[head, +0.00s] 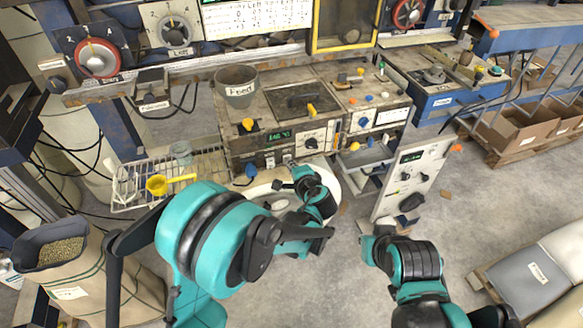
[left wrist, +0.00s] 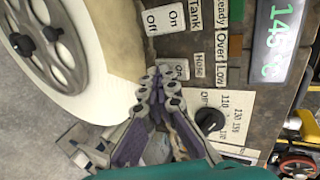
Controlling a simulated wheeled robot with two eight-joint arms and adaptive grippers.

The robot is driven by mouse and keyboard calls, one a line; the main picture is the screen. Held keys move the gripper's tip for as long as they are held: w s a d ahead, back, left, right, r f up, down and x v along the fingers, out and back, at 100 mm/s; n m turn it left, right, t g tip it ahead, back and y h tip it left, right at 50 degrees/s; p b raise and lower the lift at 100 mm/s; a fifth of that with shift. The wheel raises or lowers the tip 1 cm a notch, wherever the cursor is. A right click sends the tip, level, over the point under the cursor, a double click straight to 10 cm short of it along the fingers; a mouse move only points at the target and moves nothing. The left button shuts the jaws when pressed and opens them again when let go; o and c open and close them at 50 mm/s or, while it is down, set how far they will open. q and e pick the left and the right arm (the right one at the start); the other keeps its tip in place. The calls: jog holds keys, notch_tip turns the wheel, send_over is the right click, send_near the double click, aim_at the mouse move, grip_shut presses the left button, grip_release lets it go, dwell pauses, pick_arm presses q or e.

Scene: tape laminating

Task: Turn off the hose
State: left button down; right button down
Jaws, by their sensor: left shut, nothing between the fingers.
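In the head view, my left gripper (head: 284,184) is in front of the glue machine (head: 236,147), low down. My right gripper does not show clearly.
A black dial knob (left wrist: 210,122) and a 145 C display (left wrist: 280,40) are close to the left gripper. A white round part with a grey wheel (left wrist: 45,45) is at its left.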

pick_arm(q)
jog(key=shift+r+p, duration=0.55)
jog(key=shift+r, duration=0.3)
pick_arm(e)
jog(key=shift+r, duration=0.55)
